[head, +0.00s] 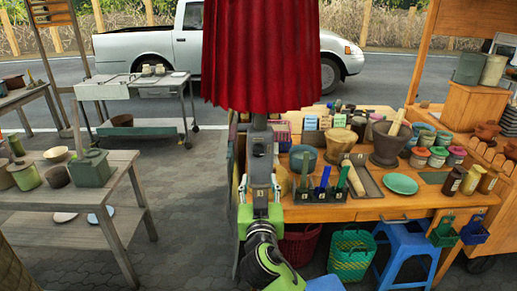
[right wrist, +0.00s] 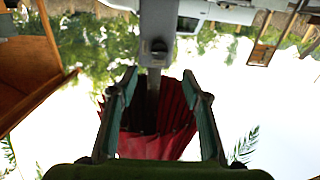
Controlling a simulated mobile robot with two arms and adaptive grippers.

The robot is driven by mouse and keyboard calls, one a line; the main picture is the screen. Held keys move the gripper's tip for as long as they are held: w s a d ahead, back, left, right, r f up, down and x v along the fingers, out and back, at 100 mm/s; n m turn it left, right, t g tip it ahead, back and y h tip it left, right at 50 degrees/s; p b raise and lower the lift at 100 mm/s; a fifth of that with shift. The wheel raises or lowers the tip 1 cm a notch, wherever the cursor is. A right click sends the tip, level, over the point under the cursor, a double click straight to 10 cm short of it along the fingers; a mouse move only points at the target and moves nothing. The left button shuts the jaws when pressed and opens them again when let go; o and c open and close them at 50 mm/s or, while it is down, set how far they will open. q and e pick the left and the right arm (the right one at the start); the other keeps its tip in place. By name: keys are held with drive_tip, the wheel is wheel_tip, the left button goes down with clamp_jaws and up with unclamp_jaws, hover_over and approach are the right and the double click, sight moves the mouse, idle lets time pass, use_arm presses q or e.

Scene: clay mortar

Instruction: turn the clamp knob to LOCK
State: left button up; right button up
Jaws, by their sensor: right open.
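The clamp knob (head: 258,150) is a small dark round part near the top of a grey sleeve on the umbrella pole (head: 259,122). In the right wrist view the knob (right wrist: 158,49) faces me, just beyond the fingertips. Its LOCK marking cannot be read. My right gripper (head: 260,186) is open, with its green fingers either side of the pole, below the knob in the head view. In the right wrist view the gripper (right wrist: 160,76) has nothing between its fingers. My left gripper is out of view.
The red closed canopy (head: 262,55) hangs above the sleeve. A wooden workbench (head: 400,208) crowded with pots, mortars and jars stands close on the right. A grey table (head: 125,160) stands on the left. Open paving lies between them.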

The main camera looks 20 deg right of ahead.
drive_tip(key=r, duration=0.1)
drive_tip(key=p, duration=0.4)
approach(259, 152)
drive_tip(key=x, duration=0.7)
drive_tip(key=shift+w+a+r, duration=0.1)
drive_tip(key=shift+w+d, duration=0.2)
drive_tip(key=shift+w, duration=0.5)
drive_tip(key=c, duration=1.1)
